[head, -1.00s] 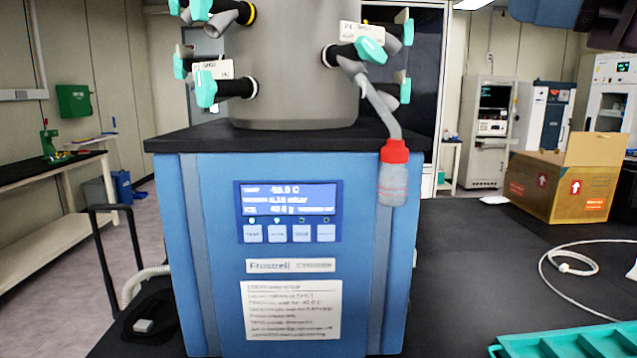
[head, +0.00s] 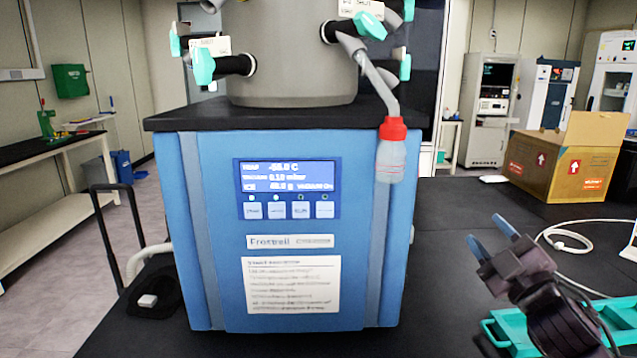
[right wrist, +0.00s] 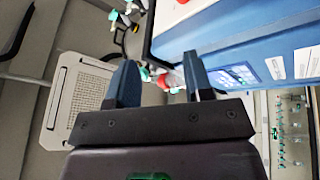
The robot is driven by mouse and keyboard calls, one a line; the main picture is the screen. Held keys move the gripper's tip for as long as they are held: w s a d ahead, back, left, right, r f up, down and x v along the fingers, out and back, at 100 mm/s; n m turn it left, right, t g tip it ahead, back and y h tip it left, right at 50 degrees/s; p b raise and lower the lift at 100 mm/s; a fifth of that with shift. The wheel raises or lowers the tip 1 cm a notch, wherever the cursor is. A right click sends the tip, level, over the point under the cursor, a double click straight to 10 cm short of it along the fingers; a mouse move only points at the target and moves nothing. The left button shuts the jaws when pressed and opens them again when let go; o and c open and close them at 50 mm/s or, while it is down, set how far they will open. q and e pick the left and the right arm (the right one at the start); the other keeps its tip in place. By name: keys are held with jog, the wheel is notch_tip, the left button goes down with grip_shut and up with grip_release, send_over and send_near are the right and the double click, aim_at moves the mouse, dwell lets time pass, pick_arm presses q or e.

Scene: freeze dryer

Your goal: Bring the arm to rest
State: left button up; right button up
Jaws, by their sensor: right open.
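My right gripper (head: 491,236) is at the lower right of the head view, above the black bench and apart from the freeze dryer. It is open and empty. In the right wrist view its two fingers (right wrist: 158,84) stand apart with nothing between them. The blue freeze dryer (head: 205,230) stands on the bench with its display lit. A flask with a red cap (head: 392,150) hangs from a port at the dryer's right side. My left gripper is not in view.
A teal tray (head: 495,330) lies on the bench, partly behind my right arm. A white cable (head: 560,243) lies coiled behind it. A cardboard box (head: 540,175) stands farther back at the right. The bench (head: 440,215) between dryer and box is clear.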

jog(key=s+f+m+g+h, duration=0.25)
jog(key=s+f+m, duration=0.2)
jog(key=f, duration=0.75)
jog(key=s+f+m+g+h, duration=0.25)
jog(key=s+f+m, duration=0.2)
jog(key=f, duration=0.85)
jog(key=s+f+m+g, duration=0.2)
jog(key=s+f, duration=0.6)
jog(key=s, duration=0.2)
jog(key=s+a+f+m+g, duration=0.1)
jog(key=s+f+m+g, duration=0.1)
jog(key=s+f, duration=0.6)
jog(key=shift+s+g+h, duration=0.4)
jog(key=shift+s+g, duration=0.3)
jog(key=shift+s, duration=0.55)
